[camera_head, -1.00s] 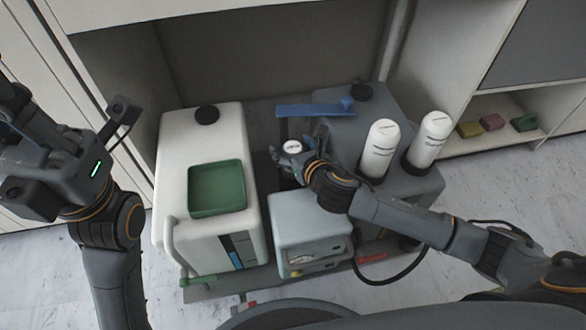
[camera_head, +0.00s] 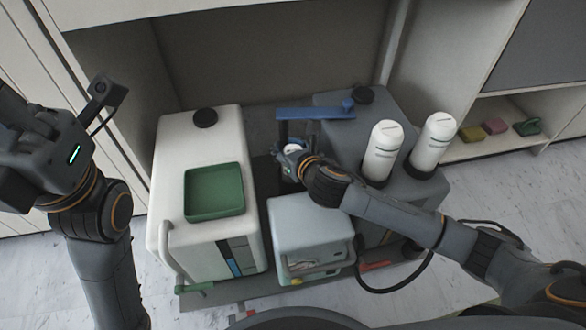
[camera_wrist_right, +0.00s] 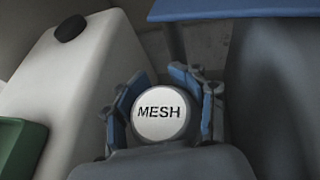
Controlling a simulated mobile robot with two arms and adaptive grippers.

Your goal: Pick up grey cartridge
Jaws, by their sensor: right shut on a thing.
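A cylinder with a pale round cap marked "MESH" (camera_wrist_right: 160,112) stands between the fingers of my right gripper (camera_head: 287,158) in the wrist view. I take it as the grey cartridge; its body is hidden below the cap. The blue-padded fingers of the right gripper (camera_wrist_right: 160,95) are closed around it, one on each side. In the head view it sits in the gap between the white tank and the grey unit, mostly covered by the gripper. My left arm is at the left edge, away from the cart; its fingers are out of view.
A white tank (camera_head: 168,150) with a green tray (camera_head: 214,192) stands left. A pale blue box (camera_head: 310,235) stands in front. Two white cylinders (camera_head: 383,150) (camera_head: 433,140) stand on the grey unit (camera_head: 335,125) at right. A blue bar (camera_head: 310,113) crosses behind the gripper.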

